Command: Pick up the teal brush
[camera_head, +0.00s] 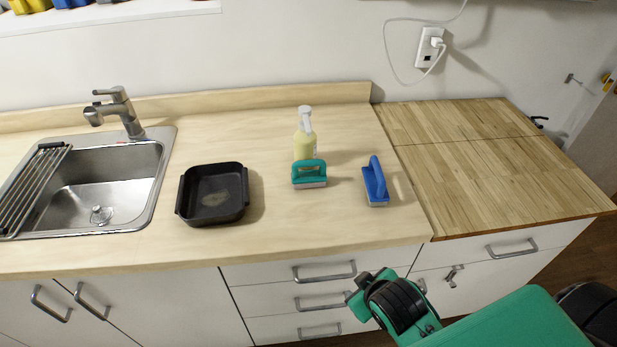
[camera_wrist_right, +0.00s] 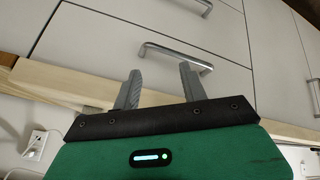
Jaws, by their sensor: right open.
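The teal brush (camera_head: 309,174) stands on the wooden counter, handle up, with a pale bristle base. It is directly in front of a spray bottle and partly covers its lower part. My right gripper (camera_head: 360,283) is in front of the drawers, below the counter's front edge and apart from the brush. In the right wrist view its two grey fingers (camera_wrist_right: 160,84) are spread with nothing between them, facing drawer fronts and a handle. The brush does not show in that view. My left gripper is not in view.
A blue brush (camera_head: 375,182) stands to the right of the teal one. The yellow spray bottle (camera_head: 304,138) is behind. A black pan (camera_head: 213,194) lies left, beside the sink (camera_head: 104,187). The counter edge and drawer handles (camera_head: 324,271) are close to my right gripper. Counter in front of the brushes is clear.

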